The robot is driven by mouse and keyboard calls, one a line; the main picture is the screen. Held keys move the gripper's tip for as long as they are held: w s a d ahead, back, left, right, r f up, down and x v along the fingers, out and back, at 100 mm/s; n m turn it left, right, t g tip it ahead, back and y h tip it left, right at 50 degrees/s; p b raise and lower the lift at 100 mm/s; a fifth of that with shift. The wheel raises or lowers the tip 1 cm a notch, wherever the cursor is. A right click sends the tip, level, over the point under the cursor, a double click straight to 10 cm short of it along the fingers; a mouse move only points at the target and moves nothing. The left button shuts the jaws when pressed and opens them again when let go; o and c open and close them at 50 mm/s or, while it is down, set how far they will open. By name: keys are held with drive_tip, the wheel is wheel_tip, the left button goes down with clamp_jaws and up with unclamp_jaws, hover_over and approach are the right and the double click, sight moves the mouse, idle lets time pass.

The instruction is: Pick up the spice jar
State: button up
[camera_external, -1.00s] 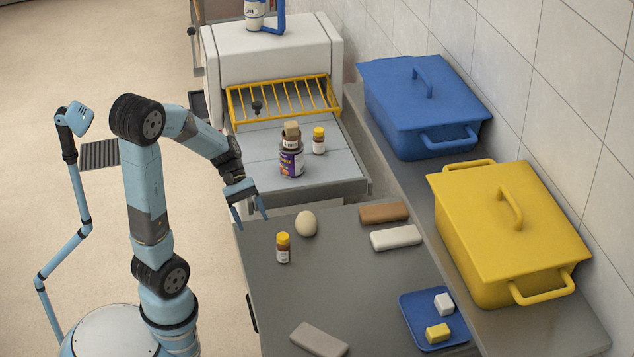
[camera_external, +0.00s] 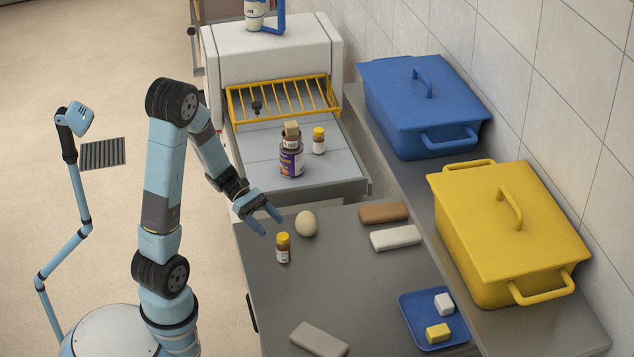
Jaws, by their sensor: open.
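A spice jar (camera_external: 283,248) with a yellow cap and a dark body with a white label stands upright on the grey counter, near its left edge. A second, similar yellow-capped jar (camera_external: 319,141) stands upright on the oven's front shelf, right of a purple-labelled can. My gripper (camera_external: 270,226) is open and empty. Its fingers point down and to the right, just above and to the left of the counter jar, apparently apart from it. The exact height over the counter is hard to tell.
Brown (camera_external: 384,212) and white (camera_external: 396,238) blocks lie farther right, a grey block (camera_external: 319,339) in front. A blue tray (camera_external: 405,304) holds two small blocks. A can (camera_external: 291,163) stands on the shelf (camera_external: 254,172). Blue (camera_external: 415,90) and yellow (camera_external: 500,220) lidded bins line the wall.

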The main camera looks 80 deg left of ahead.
sight(283, 235)
drive_tip(key=shift+a+f+x, duration=0.1)
drive_tip(key=shift+f+x, duration=0.05)
drive_tip(key=shift+x, duration=1.55)
drive_tip(key=shift+a+f+x, duration=0.1)
drive_tip(key=shift+f+x, duration=0.05)
drive_tip(key=shift+x, duration=1.6)
drive_tip(key=shift+w+r, duration=0.1)
drive_tip(key=shift+c, duration=0.3)
drive_tip(key=c, duration=1.1)
